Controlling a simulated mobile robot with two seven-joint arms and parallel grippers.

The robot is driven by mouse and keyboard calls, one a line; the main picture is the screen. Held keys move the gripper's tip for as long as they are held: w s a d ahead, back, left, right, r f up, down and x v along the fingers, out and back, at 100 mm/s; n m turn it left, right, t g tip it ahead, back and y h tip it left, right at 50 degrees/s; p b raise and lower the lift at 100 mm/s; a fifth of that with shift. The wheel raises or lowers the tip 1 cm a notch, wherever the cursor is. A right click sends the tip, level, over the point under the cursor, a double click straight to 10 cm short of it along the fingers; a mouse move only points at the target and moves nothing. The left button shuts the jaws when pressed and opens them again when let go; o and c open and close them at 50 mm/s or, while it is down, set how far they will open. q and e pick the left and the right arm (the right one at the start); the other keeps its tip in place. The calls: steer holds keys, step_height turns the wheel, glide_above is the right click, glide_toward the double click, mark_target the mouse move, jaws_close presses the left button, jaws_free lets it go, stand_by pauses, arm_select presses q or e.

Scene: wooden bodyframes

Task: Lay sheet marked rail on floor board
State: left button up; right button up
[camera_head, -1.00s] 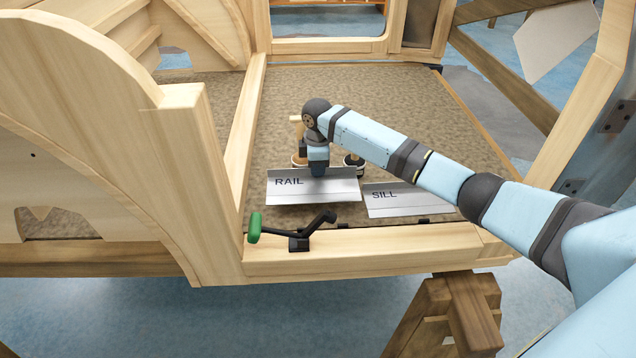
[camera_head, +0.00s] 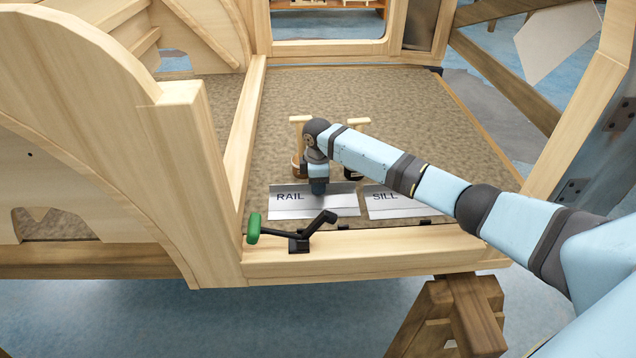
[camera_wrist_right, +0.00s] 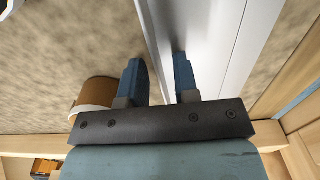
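The grey sheet marked RAIL (camera_head: 315,208) lies on the brown floor board (camera_head: 400,110), near its front edge; it also shows in the right wrist view (camera_wrist_right: 215,45). My right gripper (camera_head: 318,190) is at the sheet's back edge, pointing down. In the right wrist view my right gripper (camera_wrist_right: 159,70) has its two blue fingers apart, on either side of the sheet's edge, with a visible gap. The word RAIL is readable; the gripper hides part of the back edge. My left gripper is not in view.
A sheet marked SILL (camera_head: 390,208) lies just right of the RAIL sheet. Wooden-handled tools (camera_head: 298,145) stand behind the sheets, partly hidden by my arm. A green-handled black clamp (camera_head: 300,235) sits on the front wooden sill.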

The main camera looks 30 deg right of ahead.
arm_select(q)
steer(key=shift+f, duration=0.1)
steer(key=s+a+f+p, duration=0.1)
steer(key=p, duration=0.2)
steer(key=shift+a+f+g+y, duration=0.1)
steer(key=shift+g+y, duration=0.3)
arm_select(e)
step_height(320, 180, up, 12)
steer(key=shift+r, duration=0.15)
